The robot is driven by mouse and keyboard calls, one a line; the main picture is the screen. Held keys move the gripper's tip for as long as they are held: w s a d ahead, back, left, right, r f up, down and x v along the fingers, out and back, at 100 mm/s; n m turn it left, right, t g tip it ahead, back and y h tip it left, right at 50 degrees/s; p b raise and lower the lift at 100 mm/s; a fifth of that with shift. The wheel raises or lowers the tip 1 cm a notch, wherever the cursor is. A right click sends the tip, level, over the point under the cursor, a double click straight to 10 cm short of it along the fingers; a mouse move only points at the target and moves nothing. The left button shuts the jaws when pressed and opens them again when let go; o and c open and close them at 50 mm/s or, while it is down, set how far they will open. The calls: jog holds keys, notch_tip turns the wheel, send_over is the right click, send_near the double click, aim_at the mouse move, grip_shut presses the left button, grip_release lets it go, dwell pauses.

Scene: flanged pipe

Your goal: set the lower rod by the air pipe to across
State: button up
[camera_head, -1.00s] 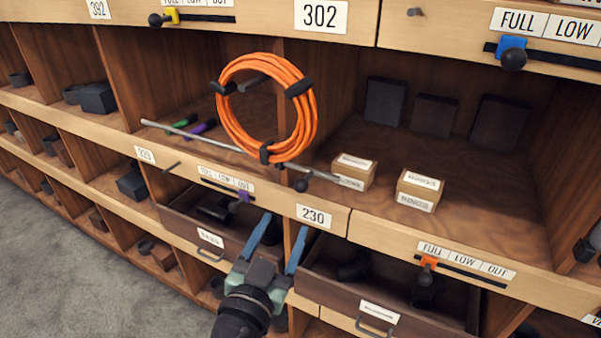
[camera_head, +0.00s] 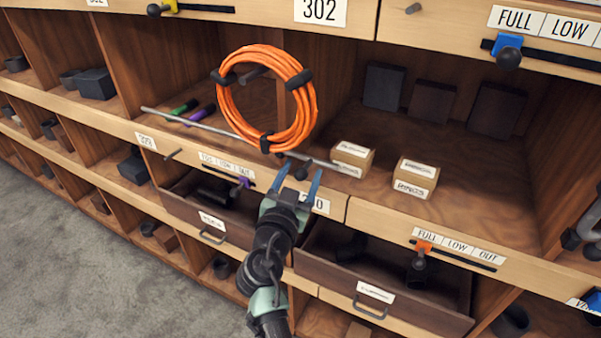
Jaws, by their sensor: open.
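A thin grey rod (camera_head: 205,127) runs slantwise along the front of the open shelf, passing the bottom of a coiled orange hose (camera_head: 224,101). It lies across the opening, and a small dark knob (camera_head: 302,173) shows near its right part. My gripper (camera_head: 300,177) is open, with its two blue fingers pointing up at the shelf edge. The knob appears between the fingertips in the picture; I cannot tell whether they surround it or are in front of it. I cannot make out an air pipe. The gripper partly covers the number plate (camera_head: 320,204) below.
Two small labelled boxes (camera_head: 414,178) stand on the shelf to the right. Below are open drawers (camera_head: 375,315) and a slider with an orange tab (camera_head: 424,247). A purple slider tab (camera_head: 244,183) is left of my gripper. Grey floor (camera_head: 70,260) is clear at lower left.

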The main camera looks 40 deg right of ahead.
jog(key=shift+c, duration=0.3)
grip_shut()
dwell(1.1)
